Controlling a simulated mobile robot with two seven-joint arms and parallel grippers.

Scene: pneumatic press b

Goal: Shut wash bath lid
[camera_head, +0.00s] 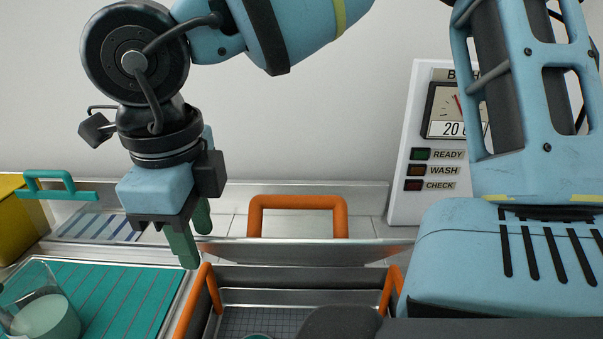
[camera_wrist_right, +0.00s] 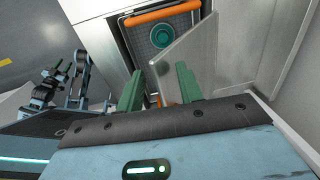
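The wash bath (camera_head: 300,275) is open, with its metal lid (camera_head: 300,251) raised at the back and seen nearly edge-on. The lid's orange handle (camera_head: 298,203) stands behind that edge. My right gripper (camera_head: 192,232) is left of the handle, above the bath's left back corner, apart from the handle. In the right wrist view the lid (camera_wrist_right: 190,60) is a tilted grey panel, and the right gripper's green fingers (camera_wrist_right: 158,80) are spread with nothing held. An orange piece low between them is mostly hidden. A small, distant arm in that view may be my left; its fingers are unclear.
An orange-handled basket (camera_head: 211,290) holding a teal round part (camera_head: 257,336) is inside the bath. A teal mat (camera_head: 110,290) with a glass beaker (camera_head: 45,315) is left. A gauge panel (camera_head: 425,150) stands back right. A yellow bin (camera_head: 12,215) is far left.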

